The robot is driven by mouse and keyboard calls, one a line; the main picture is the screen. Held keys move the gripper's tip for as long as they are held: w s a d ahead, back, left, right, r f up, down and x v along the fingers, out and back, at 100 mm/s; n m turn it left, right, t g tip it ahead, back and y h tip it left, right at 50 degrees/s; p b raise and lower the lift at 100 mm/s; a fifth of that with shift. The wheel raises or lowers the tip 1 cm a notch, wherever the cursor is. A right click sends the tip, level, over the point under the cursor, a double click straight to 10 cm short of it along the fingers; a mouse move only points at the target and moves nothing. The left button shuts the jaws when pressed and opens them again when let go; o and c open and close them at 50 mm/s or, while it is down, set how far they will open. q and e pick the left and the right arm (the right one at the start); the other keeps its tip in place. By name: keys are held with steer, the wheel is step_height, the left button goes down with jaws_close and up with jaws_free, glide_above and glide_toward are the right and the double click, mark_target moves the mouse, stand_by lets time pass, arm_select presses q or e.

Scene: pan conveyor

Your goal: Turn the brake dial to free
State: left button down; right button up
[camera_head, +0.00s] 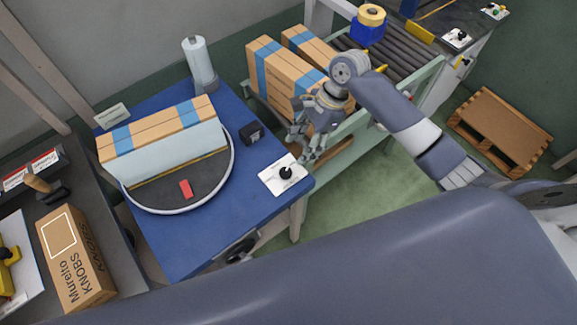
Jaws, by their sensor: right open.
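A black dial (286,173) sits on a white plate (272,184) at the right corner of the blue table (190,250). The plate's markings and the dial's setting are too small to read. My right gripper (312,158) is open and empty, with its fingers pointing down just above and to the right of the dial, apart from it as far as I can tell. My left gripper is not in view.
A small black box (251,134) and a film roll (199,62) stand on the blue table. More knobs on white plates (457,39) are at the far right. A wooden pallet (500,130) lies on the floor.

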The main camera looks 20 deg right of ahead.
mark_target(286, 171)
steer(key=x, duration=1)
steer(key=shift+s+f+p, duration=0.1)
steer(key=shift+f+p, duration=0.1)
steer(key=shift+p, duration=0.1)
steer(key=shift+c, duration=0.5)
steer(key=c, duration=0.9)
